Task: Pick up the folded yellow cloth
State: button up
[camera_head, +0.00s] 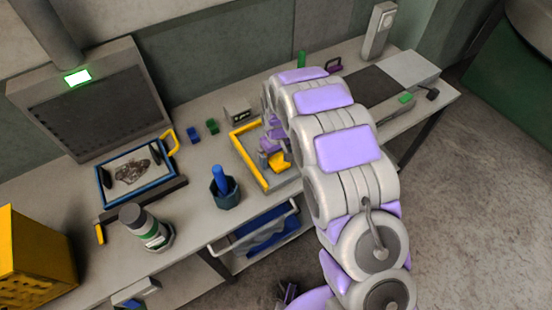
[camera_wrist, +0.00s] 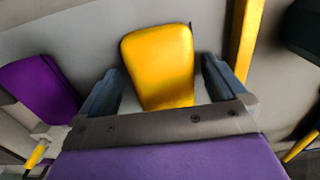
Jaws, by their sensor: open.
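The folded yellow cloth (camera_wrist: 158,65) lies on a pale surface between my two fingers in the wrist view. It has rounded corners and looks smooth. In the head view the yellow cloth (camera_head: 281,161) shows inside the yellow-edged tray (camera_head: 247,165), partly hidden by my arm. My gripper (camera_wrist: 161,68) is open, with one finger on each side of the cloth and a visible gap at each side. The cloth's near end is hidden behind the gripper body. I cannot tell how high the fingers are above the surface.
A purple item (camera_wrist: 38,88) lies left of the cloth, and a yellow edge (camera_wrist: 245,40) runs at the right. On the bench, a dark cup with a blue item (camera_head: 224,190), a blue-framed tray (camera_head: 137,172) and a bottle (camera_head: 146,230) stand to the left.

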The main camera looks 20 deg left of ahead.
aim_at(276, 157)
jog(key=shift+a, duration=0.35)
jog(key=c, duration=0.6)
jog(key=shift+d, duration=0.15)
jog(key=c, duration=0.5)
jog(key=shift+o, duration=0.2)
jog(key=shift+d, duration=0.1)
jog(key=shift+r, duration=0.15)
jog(key=shift+r+p, duration=0.4)
jog(key=shift+r, duration=1.15)
jog(key=shift+s+r, duration=0.2)
jog(key=s+d+p, duration=0.1)
jog(key=s+d, duration=0.1)
jog(key=s, duration=0.5)
jog(key=s+d+r, duration=0.1)
jog(key=s+d, duration=0.2)
jog(key=s, duration=0.4)
jog(key=shift+s+d+r+p, duration=0.15)
jog(key=shift+s+d+p, duration=0.1)
jog(key=shift+p, duration=0.15)
